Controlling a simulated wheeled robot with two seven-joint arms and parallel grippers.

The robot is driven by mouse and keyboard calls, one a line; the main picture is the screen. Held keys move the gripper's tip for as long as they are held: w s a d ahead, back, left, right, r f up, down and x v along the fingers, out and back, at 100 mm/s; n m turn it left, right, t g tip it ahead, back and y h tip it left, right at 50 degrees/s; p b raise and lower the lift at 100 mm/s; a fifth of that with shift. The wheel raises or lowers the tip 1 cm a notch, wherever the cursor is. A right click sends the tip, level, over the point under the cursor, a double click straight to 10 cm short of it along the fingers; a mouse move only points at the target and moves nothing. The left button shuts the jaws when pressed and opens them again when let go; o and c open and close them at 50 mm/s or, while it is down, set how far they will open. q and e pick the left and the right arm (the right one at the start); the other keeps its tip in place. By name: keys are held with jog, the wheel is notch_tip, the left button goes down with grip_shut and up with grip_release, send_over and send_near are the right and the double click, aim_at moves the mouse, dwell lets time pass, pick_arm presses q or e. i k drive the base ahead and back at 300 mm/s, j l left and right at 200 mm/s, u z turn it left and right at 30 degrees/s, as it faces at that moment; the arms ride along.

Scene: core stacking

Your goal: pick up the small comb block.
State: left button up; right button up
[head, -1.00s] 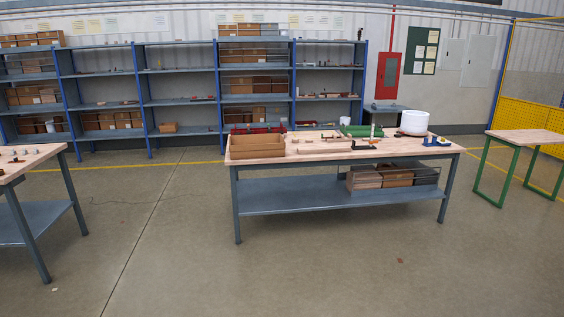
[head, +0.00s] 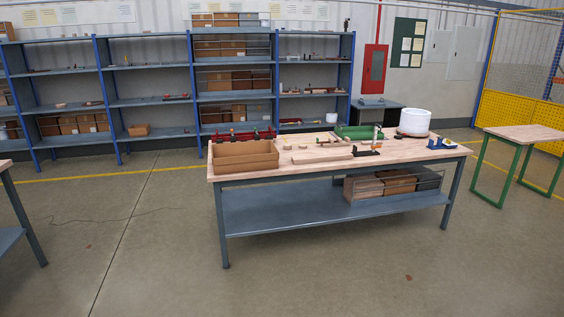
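The small comb block cannot be told apart at this distance. Several small items lie on the wooden top of the workbench (head: 230,174) ahead of me. Among them are a long pale wooden block (head: 322,156), small pale pieces (head: 288,147) behind it, and a dark tool-like item (head: 367,152) to its right. Neither of my grippers is in view.
A brown open box (head: 245,157) stands at the bench's left end, a green tray (head: 352,132) and a white round container (head: 414,122) towards the back right. A green-legged table (head: 524,134) stands right. The floor (head: 300,270) before the bench is clear.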

aim_at(345, 143)
jog(key=i+l+z, duration=0.2)
jog(key=i+z, duration=0.15)
jog(key=i, duration=0.25)
jog(key=i+z, duration=0.35)
jog(key=i, duration=0.25)
jog(key=i+z, duration=0.3)
jog(key=i, duration=0.35)
jog(key=i+u, duration=0.25)
jog(key=i, duration=0.3)
jog(key=i+l+u, duration=0.25)
jog(key=i, duration=0.25)
jog(key=i+l+u, duration=0.2)
jog(key=i, duration=0.35)
jog(key=i+l+u, duration=0.25)
jog(key=i, duration=0.25)
jog(key=i+l+u, duration=0.65)
jog(key=l, duration=0.3)
jog(key=i+l+u, duration=0.2)
jog(key=l, duration=0.2)
